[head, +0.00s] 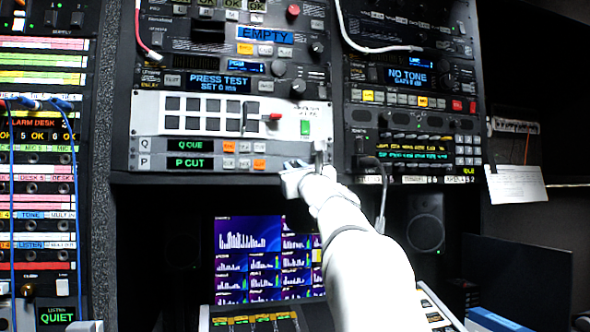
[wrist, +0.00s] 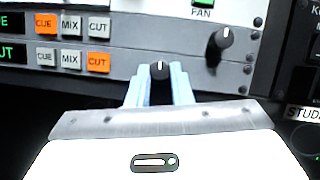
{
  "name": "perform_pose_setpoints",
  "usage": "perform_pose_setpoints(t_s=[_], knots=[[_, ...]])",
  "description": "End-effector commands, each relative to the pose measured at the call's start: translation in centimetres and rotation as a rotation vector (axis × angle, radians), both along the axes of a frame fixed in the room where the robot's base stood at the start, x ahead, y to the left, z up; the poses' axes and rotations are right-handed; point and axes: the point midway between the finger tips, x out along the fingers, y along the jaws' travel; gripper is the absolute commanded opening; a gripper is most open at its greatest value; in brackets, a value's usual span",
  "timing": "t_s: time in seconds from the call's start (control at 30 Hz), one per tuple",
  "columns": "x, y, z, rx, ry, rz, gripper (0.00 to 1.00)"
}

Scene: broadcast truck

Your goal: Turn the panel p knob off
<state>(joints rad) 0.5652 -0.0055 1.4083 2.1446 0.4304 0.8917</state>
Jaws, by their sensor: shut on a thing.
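The panel P knob (wrist: 160,69) is a small black knob with a white mark pointing about straight up. It sits at the right end of the lower row in the wrist view. My gripper (wrist: 159,84) is shut on it, with a pale blue finger on each side. In the head view my gripper (head: 309,172) is at the right end of the P row and hides the knob. The P display (head: 190,163) reads "P CUT", and the P row's orange CUT button (wrist: 98,63) is lit.
The Q knob (wrist: 223,40) sticks out above and right of my gripper, its mark tilted up-right. The Q display (head: 190,145) reads "Q CUE". A cable hangs right of my gripper.

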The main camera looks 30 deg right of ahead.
Motion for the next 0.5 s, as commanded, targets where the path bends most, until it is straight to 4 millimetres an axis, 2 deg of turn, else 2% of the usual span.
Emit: perform_pose_setpoints(t_s=[0.13,0.5], knots=[[-0.01,0.01,0.00,0.000,0.000,0.000,0.00],[-0.03,-0.08,0.03,-0.049,0.014,0.000,0.00]])
